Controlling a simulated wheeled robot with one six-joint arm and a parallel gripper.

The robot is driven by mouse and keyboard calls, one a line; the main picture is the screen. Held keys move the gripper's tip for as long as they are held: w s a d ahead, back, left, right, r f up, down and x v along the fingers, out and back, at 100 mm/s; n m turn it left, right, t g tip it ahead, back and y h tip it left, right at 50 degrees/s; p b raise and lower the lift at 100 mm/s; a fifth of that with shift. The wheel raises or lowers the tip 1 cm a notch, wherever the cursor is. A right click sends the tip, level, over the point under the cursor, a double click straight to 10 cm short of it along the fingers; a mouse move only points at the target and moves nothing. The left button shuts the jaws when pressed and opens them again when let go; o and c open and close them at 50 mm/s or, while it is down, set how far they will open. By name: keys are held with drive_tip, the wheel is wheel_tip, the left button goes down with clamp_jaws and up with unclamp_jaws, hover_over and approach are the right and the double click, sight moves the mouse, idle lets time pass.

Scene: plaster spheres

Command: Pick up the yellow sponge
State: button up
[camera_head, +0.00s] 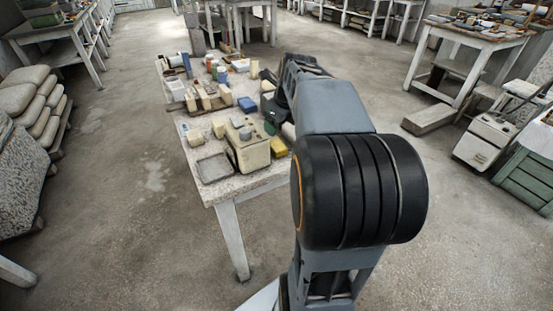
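A yellow block that looks like the sponge (278,147) lies on the speckled tabletop (240,191), just right of a cream box-shaped device (248,147). My arm reaches over the right side of this table. The dark shape at its far end seems to be my gripper (272,108), above or beside the tabletop and beyond the yellow block. My own arm links partly cover it, and its fingers cannot be made out. I cannot tell whether it holds anything.
A grey tray (214,168) lies at the table's near left corner. A blue block (247,104) and pale blocks (204,96) stand farther back, with bottles and jars beyond. Stacked sacks (33,100) are at the left. The floor left of the table is clear.

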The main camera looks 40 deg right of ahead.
drive_tip(key=d+f+m, duration=0.1)
drive_tip(key=d+m, duration=0.1)
drive_tip(key=m, duration=0.1)
drive_tip(key=b, duration=0.3)
hover_over(278, 145)
drive_tip(key=s, duration=0.3)
drive_tip(key=shift+m, duration=0.4)
drive_tip(key=f, duration=0.7)
drive_tip(key=shift+w+a+f, duration=0.1)
drive_tip(key=shift+w+a, duration=0.1)
drive_tip(key=shift+w, duration=0.05)
drive_tip(key=shift+b+x, duration=0.7)
drive_tip(key=shift+x, duration=2.5)
drive_tip(key=shift+c, duration=0.2)
drive_tip(key=c, duration=0.6)
